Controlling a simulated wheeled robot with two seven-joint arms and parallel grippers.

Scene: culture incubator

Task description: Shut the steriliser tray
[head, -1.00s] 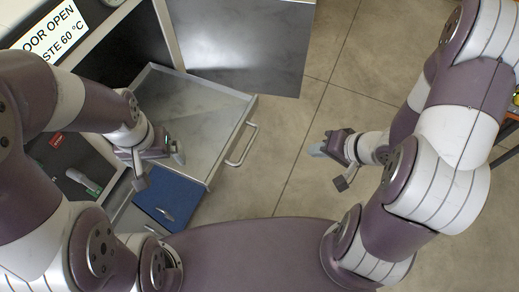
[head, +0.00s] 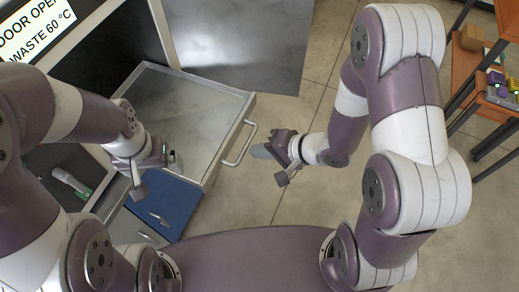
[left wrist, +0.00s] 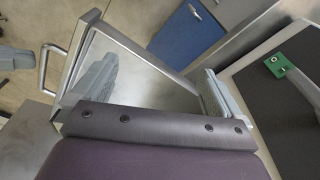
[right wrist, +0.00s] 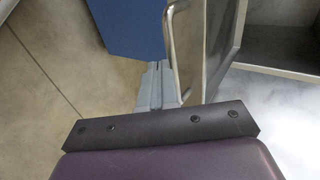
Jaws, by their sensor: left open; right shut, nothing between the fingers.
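The steriliser tray (head: 200,90) is pulled out of its housing like an open drawer, with a grey metal rim and a shiny floor. Its bar handle (head: 239,145) is on the front face, and it also shows in the right wrist view (right wrist: 170,35). My right gripper (head: 262,152) is shut and empty, fingertips just right of the handle; I cannot tell whether they touch it. My left gripper (head: 173,161) is open and empty by the tray's near side. In the left wrist view its fingers (left wrist: 163,88) are spread, with the tray visible between them.
An open metal door (head: 240,45) stands behind the tray. A blue drawer front (head: 165,203) is below it, near side. A green-and-white tool (head: 72,183) lies on a dark surface at left. An orange shelf (head: 490,90) stands far right. The floor right of the tray is clear.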

